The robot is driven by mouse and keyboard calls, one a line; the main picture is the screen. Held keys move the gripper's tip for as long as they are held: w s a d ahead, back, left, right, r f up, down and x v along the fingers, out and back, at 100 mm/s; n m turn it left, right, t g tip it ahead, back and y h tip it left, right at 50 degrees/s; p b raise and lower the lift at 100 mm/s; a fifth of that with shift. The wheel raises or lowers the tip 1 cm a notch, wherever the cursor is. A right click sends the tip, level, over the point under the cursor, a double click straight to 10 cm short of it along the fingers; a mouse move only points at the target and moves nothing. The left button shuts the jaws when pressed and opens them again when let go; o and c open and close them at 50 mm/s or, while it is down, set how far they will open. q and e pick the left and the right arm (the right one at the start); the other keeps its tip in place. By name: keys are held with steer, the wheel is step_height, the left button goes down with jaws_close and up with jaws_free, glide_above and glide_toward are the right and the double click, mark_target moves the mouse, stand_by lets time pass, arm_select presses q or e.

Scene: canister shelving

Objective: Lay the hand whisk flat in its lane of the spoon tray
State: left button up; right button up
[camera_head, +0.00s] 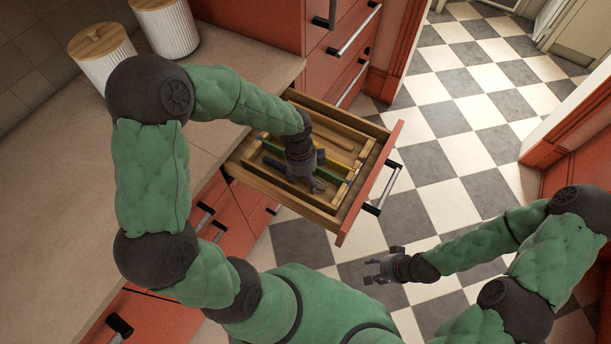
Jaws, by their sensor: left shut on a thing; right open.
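My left gripper (312,182) is low over the open drawer, pointing down into the wooden spoon tray (352,187). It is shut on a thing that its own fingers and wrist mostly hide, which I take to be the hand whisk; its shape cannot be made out. My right gripper (373,270) is open and empty, above the floor in front of the drawer.
A wooden utensil (336,142) lies toward the back of the drawer. Two white canisters (103,58) with wooden lids stand on the counter at upper left. The floor at right is clear.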

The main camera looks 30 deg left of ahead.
arm_select(q)
steer(key=shift+f, duration=0.5)
stand_by(0.4)
steer(key=o, duration=1.2)
steer(key=r, duration=0.4)
steer(key=a+r, duration=0.1)
steer(key=r, duration=0.7)
steer(key=shift+a, duration=0.2)
